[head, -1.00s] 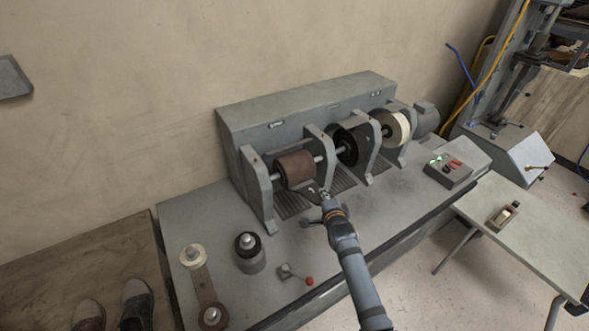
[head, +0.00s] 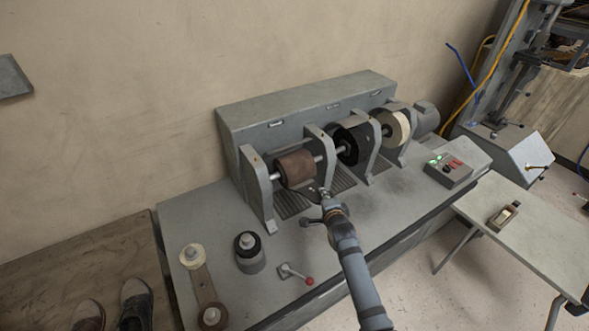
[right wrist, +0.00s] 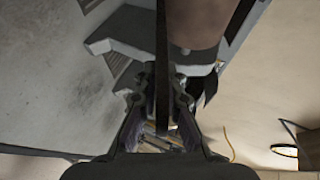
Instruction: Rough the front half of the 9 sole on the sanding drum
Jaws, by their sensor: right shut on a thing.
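The brown sanding drum (head: 297,168) sits at the left end of the grinding machine's shaft. My right gripper (head: 325,193) is just in front of the drum, low and to its right. In the right wrist view the gripper (right wrist: 161,105) is shut on a thin dark sole (right wrist: 162,55), seen edge-on. The drum (right wrist: 196,22) is right beside the sole's far part there; I cannot tell whether they touch. The sole's size mark is not visible, and the sole is hardly discernible in the head view. My left gripper is out of view.
A black wheel (head: 353,143) and a pale wheel (head: 396,127) share the shaft, between grey brackets. A control box (head: 449,172) with a green light stands right. Spools and a red-knobbed lever (head: 309,281) occupy the bench's front left. A side table (head: 540,232) stands right.

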